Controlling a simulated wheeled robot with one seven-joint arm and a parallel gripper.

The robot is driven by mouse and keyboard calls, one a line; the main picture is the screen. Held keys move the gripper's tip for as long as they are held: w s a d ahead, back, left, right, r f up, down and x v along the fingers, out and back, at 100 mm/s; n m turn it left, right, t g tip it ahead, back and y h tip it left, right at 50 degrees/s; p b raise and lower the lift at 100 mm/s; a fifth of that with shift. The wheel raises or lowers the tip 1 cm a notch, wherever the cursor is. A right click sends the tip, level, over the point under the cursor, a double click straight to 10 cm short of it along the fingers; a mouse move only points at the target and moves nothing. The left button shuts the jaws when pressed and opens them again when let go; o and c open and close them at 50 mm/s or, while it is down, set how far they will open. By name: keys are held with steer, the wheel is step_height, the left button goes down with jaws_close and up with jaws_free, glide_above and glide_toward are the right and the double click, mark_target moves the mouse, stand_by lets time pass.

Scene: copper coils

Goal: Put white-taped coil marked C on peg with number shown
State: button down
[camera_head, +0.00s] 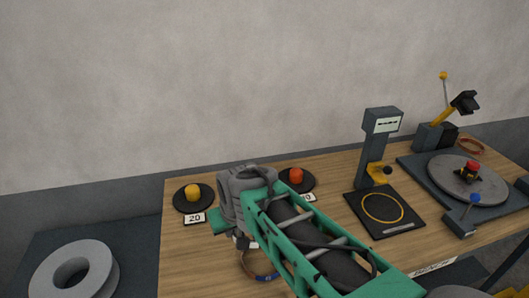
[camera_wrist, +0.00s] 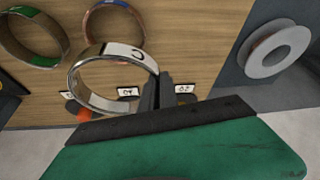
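The white-taped coil (camera_wrist: 84,62), with a dark C on its tape, is in the wrist view, raised in front of the bench. My gripper (camera_wrist: 157,92) has its dark fingers at the coil's near right edge and appears shut on it. In the head view my gripper and wrist hide most of the coil. A yellow-topped peg (camera_head: 193,191) stands on a round black base with a card reading 20 (camera_head: 195,218). A red-topped peg (camera_head: 296,175) stands to its right, its card partly hidden; a card in the wrist view (camera_wrist: 125,91) seems to read 40. The scale's display (camera_head: 387,124) is too small to read.
A blue-taped coil (camera_wrist: 116,8) and a green-taped coil (camera_wrist: 30,61) lie on the wooden bench (camera_head: 180,265). The scale (camera_head: 373,155) stands right of the pegs, with a turntable rig (camera_head: 490,190) farther right. A grey spool (camera_wrist: 253,53) lies beyond the bench's left end.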

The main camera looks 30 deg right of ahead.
steer(key=w+d+r+n+y+p, duration=0.1)
steer(key=w+d+n+p, duration=0.15)
steer(key=w, duration=0.45)
steer(key=w+d+r+n+p, duration=0.1)
steer(key=w+d+p, duration=0.2)
steer(key=w, duration=0.5)
steer(key=w+d+r+n+y+p, duration=0.1)
steer(key=w+d+r+p, duration=0.15)
steer(key=w, duration=0.45)
steer(key=w+d+f+n+p, duration=0.2)
steer(key=w+d+f, duration=0.2)
steer(key=w+f, duration=0.1)
steer(key=shift+g+y, duration=0.3)
steer(key=f+b, duration=0.2)
steer(key=f, duration=0.2)
steer(key=f+b, duration=0.3)
steer(key=f, duration=0.1)
steer(key=f+b, duration=0.2)
steer(key=f, duration=0.1)
steer(key=shift+a+f, duration=0.3)
steer(key=shift+f, duration=0.1)
steer(key=c, duration=1.6)
jaws_free()
steer(key=shift+s, duration=0.1)
steer(key=shift+o, duration=0.2)
steer(key=shift+f, duration=0.1)
